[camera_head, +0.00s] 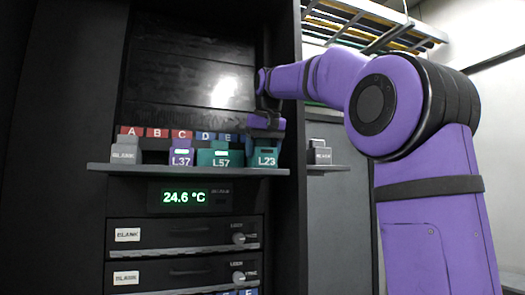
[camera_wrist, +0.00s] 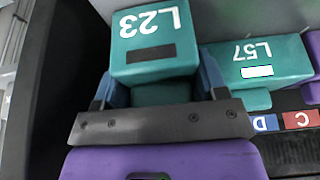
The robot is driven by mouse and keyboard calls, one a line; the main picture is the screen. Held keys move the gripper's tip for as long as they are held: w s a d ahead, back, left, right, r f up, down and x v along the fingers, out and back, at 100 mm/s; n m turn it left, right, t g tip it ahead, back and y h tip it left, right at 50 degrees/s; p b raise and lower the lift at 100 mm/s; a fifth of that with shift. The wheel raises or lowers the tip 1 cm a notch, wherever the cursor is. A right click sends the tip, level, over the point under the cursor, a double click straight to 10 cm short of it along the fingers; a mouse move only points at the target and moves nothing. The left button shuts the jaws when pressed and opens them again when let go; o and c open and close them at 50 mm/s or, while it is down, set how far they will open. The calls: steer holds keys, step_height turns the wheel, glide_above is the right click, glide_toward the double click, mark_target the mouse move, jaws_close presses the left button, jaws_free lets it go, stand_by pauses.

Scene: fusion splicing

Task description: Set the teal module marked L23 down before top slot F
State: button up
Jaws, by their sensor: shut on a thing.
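The teal module L23 (camera_head: 265,157) is at the right end of the grey shelf (camera_head: 190,171), on it or just above it; I cannot tell which. It is upright, with its label facing out. My gripper (camera_head: 265,128) reaches it from above and behind. In the wrist view the fingers of my gripper (camera_wrist: 158,90) close on both sides of module L23 (camera_wrist: 150,52), whose label appears upside down. The top slot labels run A to E along the row, with D and E blue (camera_head: 204,137). The label for F is not visible; my gripper covers that area.
Left of L23 on the shelf stand the wider teal module L57 (camera_head: 220,158), close beside it, the purple module L37 (camera_head: 181,158) and a grey BLANK block (camera_head: 126,151). A dark cabinet post (camera_head: 289,200) rises just right of L23. Another grey block (camera_head: 319,154) sits beyond it.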

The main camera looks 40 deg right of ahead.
steer(key=o, duration=1)
steer(key=shift+o, duration=0.2)
steer(key=v, duration=1.2)
steer(key=shift+s, duration=0.1)
steer(key=shift+a, duration=0.1)
